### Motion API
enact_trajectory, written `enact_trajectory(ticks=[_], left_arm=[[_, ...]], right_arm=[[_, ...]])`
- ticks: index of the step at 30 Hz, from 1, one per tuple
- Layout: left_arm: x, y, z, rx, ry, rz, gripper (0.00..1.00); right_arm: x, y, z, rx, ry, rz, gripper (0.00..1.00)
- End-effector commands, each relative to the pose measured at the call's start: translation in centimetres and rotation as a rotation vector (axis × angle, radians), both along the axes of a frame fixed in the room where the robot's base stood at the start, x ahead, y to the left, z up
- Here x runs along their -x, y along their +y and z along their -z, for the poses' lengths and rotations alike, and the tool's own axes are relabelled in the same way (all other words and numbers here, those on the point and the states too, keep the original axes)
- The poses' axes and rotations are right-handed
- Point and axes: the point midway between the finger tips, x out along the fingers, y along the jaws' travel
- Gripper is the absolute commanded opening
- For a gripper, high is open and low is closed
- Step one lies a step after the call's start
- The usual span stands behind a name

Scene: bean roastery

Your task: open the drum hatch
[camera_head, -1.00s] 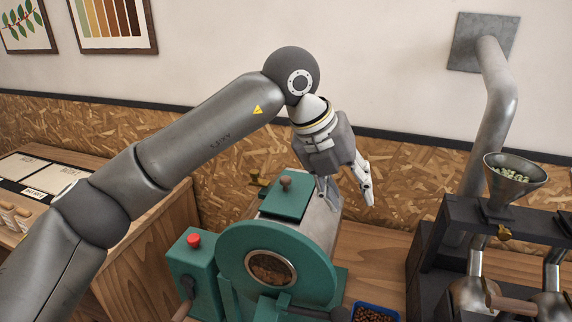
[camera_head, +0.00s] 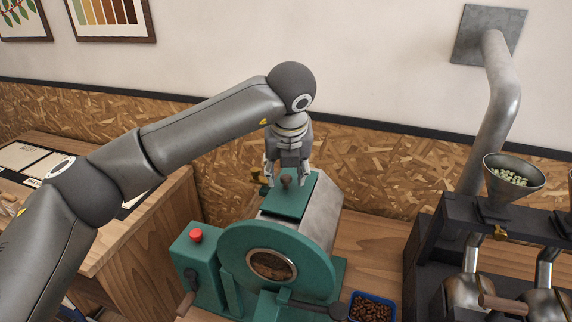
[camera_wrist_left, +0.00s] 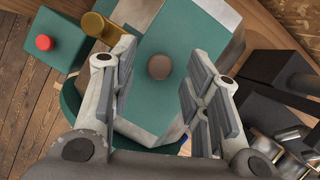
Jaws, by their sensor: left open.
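The drum roaster has a round green front (camera_head: 290,245) with a small window. On its top lies the flat green hatch (camera_head: 285,204), lying shut, with a round brown knob (camera_head: 287,181). My left gripper (camera_head: 286,182) is above the hatch, pointing down. In the left wrist view the hatch (camera_wrist_left: 150,105) fills the middle, and its knob (camera_wrist_left: 159,67) shows between the two open fingers of my left gripper (camera_wrist_left: 158,95), apart from both. How far the fingertips are above the hatch is hard to tell. My right gripper is not in view.
A green box with a red button (camera_head: 196,236) stands left of the drum. A brass part (camera_wrist_left: 100,28) sits beside the hatch. A blue tray of beans (camera_head: 371,309) is at the front right. A dark rack with a metal funnel (camera_head: 514,176) stands on the right.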

Motion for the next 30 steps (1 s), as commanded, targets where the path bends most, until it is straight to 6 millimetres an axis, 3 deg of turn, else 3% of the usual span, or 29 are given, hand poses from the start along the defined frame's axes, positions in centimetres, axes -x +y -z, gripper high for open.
enact_trajectory(ticks=[12, 22, 30], left_arm=[[-0.41, 0.05, 1.08, 0.000, 0.000, 0.001, 0.43], [-0.40, 0.04, 1.05, 0.000, 0.000, 0.001, 0.02], [-0.44, 0.05, 1.01, -0.002, -0.001, 0.001, 0.00]], right_arm=[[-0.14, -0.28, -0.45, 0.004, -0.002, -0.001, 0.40], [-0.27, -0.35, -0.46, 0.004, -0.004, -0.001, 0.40], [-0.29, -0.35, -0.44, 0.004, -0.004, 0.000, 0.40]])
